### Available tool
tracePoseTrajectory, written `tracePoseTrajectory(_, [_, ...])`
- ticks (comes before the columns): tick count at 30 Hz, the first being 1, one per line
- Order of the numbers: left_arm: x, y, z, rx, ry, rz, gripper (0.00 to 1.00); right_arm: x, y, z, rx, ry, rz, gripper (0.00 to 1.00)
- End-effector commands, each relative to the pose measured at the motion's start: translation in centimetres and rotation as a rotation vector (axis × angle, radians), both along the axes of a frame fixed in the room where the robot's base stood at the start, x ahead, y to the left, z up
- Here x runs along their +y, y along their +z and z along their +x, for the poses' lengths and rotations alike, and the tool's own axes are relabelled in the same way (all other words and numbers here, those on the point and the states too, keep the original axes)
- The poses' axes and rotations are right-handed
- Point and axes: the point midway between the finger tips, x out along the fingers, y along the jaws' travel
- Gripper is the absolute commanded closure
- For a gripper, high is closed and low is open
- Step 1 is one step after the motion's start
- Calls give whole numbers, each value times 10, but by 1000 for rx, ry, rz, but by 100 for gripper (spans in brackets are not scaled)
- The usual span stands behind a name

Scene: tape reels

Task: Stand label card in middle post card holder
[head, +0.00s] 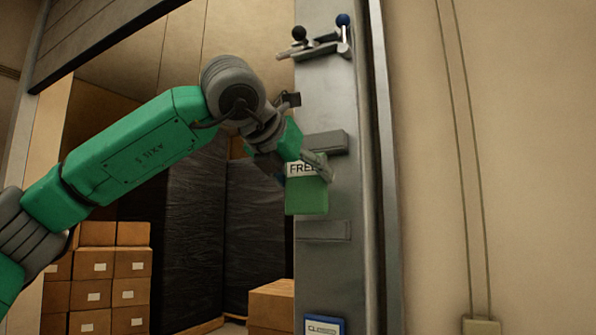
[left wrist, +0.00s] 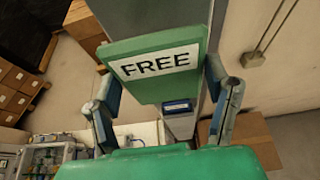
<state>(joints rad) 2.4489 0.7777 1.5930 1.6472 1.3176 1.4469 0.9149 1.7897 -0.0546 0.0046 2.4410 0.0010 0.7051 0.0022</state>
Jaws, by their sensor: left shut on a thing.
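The label card (head: 307,198) is a green plate with a white strip reading FREE. My left gripper (head: 294,166) is shut on it, with a finger at each side edge; the card also shows in the left wrist view (left wrist: 150,88). The card is roughly upright and slightly tilted, in front of the grey post (head: 350,190). Two grey bracket-like holders show on the post, one above the card (head: 325,141) and one below it (head: 323,231). The card's lower edge looks close above the lower holder, but I cannot tell the depth gap. My right gripper is not in view.
Two levers with black and blue knobs (head: 318,43) stick out high on the post. A blue-and-white card (head: 324,325) is low on it. Stacked cartons (head: 115,275) and dark wrapped pallets (head: 240,235) stand behind. A plain wall (head: 530,150) is on the right.

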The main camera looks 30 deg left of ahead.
Motion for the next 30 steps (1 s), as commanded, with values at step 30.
tracePoseTrajectory(30, [3,-1,71,1,0,0,57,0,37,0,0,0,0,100])
